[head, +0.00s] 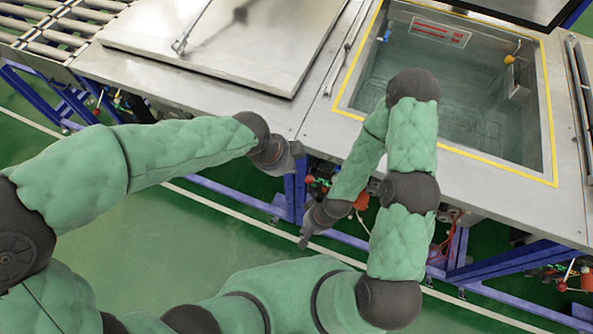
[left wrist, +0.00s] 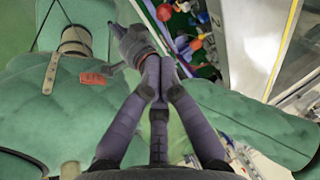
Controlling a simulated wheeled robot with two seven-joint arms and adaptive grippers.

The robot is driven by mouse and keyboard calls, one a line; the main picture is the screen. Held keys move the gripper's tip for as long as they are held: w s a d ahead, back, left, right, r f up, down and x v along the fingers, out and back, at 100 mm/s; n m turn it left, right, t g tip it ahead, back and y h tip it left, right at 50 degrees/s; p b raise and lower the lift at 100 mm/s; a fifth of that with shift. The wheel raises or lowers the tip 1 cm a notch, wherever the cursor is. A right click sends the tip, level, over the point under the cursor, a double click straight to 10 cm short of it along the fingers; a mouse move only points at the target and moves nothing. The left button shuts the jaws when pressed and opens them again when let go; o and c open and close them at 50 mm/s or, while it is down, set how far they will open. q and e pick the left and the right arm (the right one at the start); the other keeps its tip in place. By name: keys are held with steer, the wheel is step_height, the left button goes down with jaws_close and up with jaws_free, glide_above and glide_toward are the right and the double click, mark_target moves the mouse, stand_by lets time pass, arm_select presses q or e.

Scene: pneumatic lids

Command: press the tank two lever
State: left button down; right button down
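Red ball-ended levers show under the front edge of the metal bench. One red knob (head: 361,201) is below the open tank, and another (head: 308,179) is to its left. I cannot tell for sure which is the tank two lever. In the left wrist view, red knobs (left wrist: 163,12) show beyond the fingertips. My left gripper (head: 297,150) is at the bench's front edge, above and left of these knobs. Its fingers meet at the tips in the left wrist view (left wrist: 158,72), with nothing seen between them. My right gripper (head: 304,241) hangs lower, left of the knob; its fingers are too small to read.
An open tank (head: 545,150) with a yellow border holds water on the right. A flat metal lid (head: 215,40) lies over the bench at left. Rollers (head: 45,35) are at the far left. Blue frame legs (head: 294,195) stand under the bench. Green floor (head: 200,240) is clear in front.

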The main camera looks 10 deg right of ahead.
mark_target(307, 181)
arm_select(q)
steer(key=b+x, duration=0.4)
steer(key=x, duration=0.9)
steer(key=shift+f, duration=0.1)
steer(key=shift+f, duration=0.1)
steer(key=shift+s+a+f, duration=0.1)
steer(key=shift+s+f, duration=0.15)
steer(key=shift+f, duration=0.1)
step_height(307, 181, down, 11)
steer(key=s+a+b, duration=0.1)
steer(key=b, duration=0.4)
steer(key=shift+s+a+f+b, duration=0.15)
steer(key=shift+s+f+b, duration=0.05)
steer(key=shift+s+b, duration=0.2)
steer(key=shift+r, duration=0.1)
stand_by(1.1)
